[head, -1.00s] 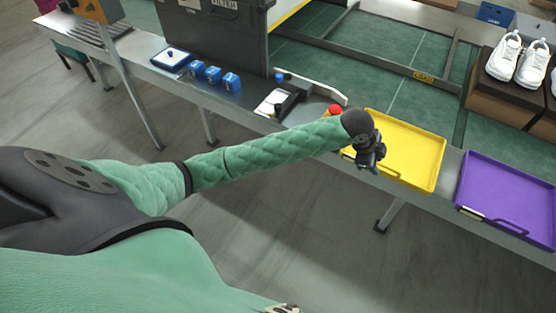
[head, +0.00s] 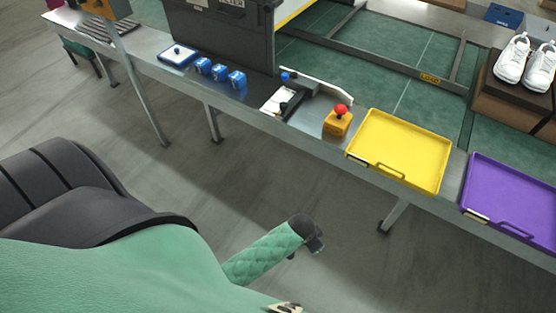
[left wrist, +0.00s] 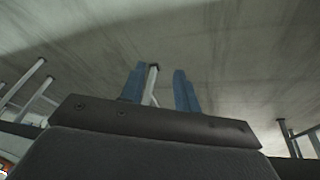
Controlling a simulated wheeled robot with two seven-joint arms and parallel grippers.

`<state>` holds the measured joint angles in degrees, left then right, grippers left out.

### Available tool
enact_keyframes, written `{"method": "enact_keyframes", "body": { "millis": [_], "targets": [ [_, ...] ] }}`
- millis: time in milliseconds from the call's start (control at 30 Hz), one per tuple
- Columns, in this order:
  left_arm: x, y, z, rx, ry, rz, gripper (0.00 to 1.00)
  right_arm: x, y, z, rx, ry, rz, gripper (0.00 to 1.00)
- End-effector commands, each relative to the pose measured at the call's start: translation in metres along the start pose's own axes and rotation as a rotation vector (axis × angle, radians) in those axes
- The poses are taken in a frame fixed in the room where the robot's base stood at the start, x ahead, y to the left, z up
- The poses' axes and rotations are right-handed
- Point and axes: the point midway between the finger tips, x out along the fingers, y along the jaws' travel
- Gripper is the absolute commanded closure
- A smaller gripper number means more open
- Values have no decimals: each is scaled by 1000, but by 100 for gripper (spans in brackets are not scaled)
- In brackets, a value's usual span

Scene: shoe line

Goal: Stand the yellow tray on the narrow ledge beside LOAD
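The yellow tray (head: 402,183) lies flat on the narrow metal ledge (head: 330,150), open side up, with its handle toward me. A small yellow label (head: 430,78), whose letters seem to read LOAD, is on the dark frame behind it. My left gripper (head: 316,243) is below and in front of the ledge, well apart from the tray. In the left wrist view, its two blue fingers (left wrist: 160,88) stand apart with nothing held between them; a metal leg shows behind the gap. My right gripper is in neither view.
A purple tray (head: 475,178) lies just right of the yellow one. A yellow box with a red button (head: 338,122) stands left of it. Several blue boxes (head: 220,72) sit farther left. Ledge legs (head: 393,215) reach the floor; open floor lies in front.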

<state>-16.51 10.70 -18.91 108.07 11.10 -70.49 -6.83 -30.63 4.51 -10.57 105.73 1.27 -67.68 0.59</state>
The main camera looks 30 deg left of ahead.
Motion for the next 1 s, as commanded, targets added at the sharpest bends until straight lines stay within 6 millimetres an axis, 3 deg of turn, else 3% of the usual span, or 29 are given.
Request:
{"method": "enact_keyframes", "body": {
  "millis": [33,200,300,400,567,1000],
  "targets": [
    [9,4,30,-49,-30,-7,68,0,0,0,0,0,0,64],
    [26,10,114,-183,-115,-52,68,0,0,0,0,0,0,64],
    [31,14,150,-237,-153,-73,68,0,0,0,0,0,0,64],
    [33,16,173,-268,-176,-88,68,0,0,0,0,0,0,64],
    [34,17,185,-286,-187,-97,68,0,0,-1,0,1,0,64],
    [34,17,184,-284,-187,-96,68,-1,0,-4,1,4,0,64]
  ]
}}
